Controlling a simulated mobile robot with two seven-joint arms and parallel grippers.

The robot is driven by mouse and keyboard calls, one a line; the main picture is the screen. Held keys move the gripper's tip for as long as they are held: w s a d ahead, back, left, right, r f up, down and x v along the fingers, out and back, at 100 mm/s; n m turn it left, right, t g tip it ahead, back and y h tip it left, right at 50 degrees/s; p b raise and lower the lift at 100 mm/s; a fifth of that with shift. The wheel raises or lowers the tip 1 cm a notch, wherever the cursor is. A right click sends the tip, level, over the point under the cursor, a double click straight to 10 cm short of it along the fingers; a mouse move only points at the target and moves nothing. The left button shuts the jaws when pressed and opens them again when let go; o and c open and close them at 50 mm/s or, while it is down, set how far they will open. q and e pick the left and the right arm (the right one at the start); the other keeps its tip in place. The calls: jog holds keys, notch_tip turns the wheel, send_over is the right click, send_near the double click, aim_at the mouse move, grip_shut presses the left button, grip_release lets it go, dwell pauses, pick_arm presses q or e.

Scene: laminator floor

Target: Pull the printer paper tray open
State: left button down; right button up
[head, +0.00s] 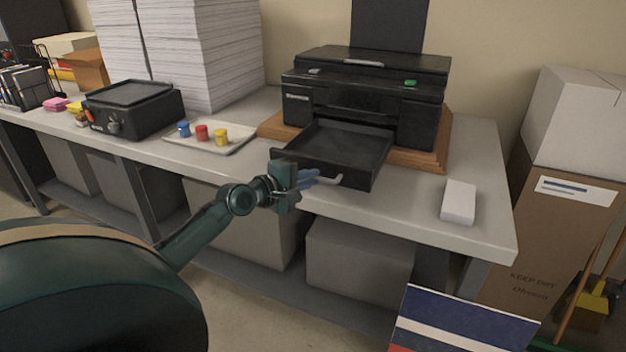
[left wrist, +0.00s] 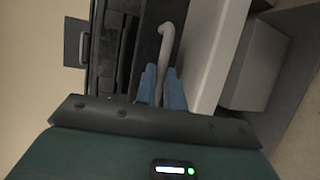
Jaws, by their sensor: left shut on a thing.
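The black printer (head: 365,100) stands on a wooden board on the table. Its paper tray (head: 345,145) is pulled out toward the front and sticks out past the printer body; it looks empty. A pale bar handle (head: 327,181) runs along the tray's front. My left gripper (head: 308,180) is at the handle's left part, its blue fingers shut on it. In the left wrist view the handle (left wrist: 165,45) rises from between the blue fingers (left wrist: 161,88), beside the table edge. My right gripper is in neither view.
A white block (head: 459,202) lies on the table right of the tray. A pale tray (head: 210,136) with several small coloured jars is to the left. Boxes (head: 360,258) sit below the table, and cartons (head: 560,190) stand at the right.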

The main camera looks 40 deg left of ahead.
pick_arm(q)
jog(key=c, duration=1.5)
grip_release()
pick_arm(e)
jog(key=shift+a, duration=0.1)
pick_arm(q)
jog(key=shift+s, duration=0.1)
jog(key=b+v, duration=0.1)
jog(key=v, duration=1.2)
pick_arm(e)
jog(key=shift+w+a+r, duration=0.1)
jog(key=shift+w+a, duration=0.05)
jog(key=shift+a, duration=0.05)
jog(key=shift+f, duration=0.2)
